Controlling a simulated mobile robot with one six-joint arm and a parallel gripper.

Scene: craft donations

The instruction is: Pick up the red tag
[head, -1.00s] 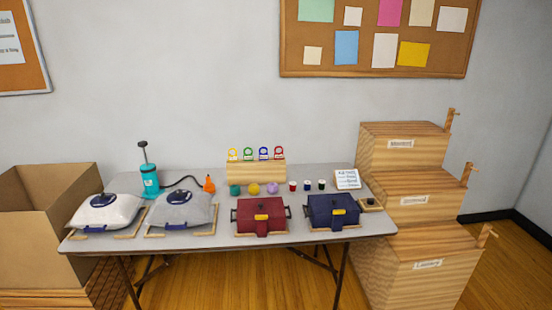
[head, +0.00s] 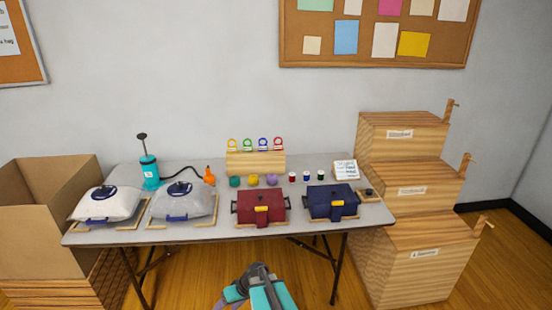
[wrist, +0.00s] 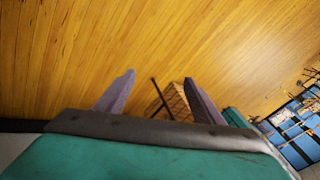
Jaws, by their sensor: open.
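The red tag (head: 278,143) stands at the right end of a row of ring-topped tags on a wooden block (head: 256,163) at the back of the table. Yellow, green and blue tags stand to its left. My gripper shows in the wrist view (wrist: 155,95) with its two fingers apart and nothing between them, over the wooden floor. In the head view my arm (head: 258,288) is low, in front of the table and well below the tag. The tag does not show in the wrist view.
The grey table (head: 215,231) holds a red box (head: 262,208), a blue box (head: 332,202), two bags, a teal pump (head: 150,172), yarn balls and thread spools. Wooden bins (head: 415,255) stand right, a cardboard box (head: 40,230) left. Floor before the table is clear.

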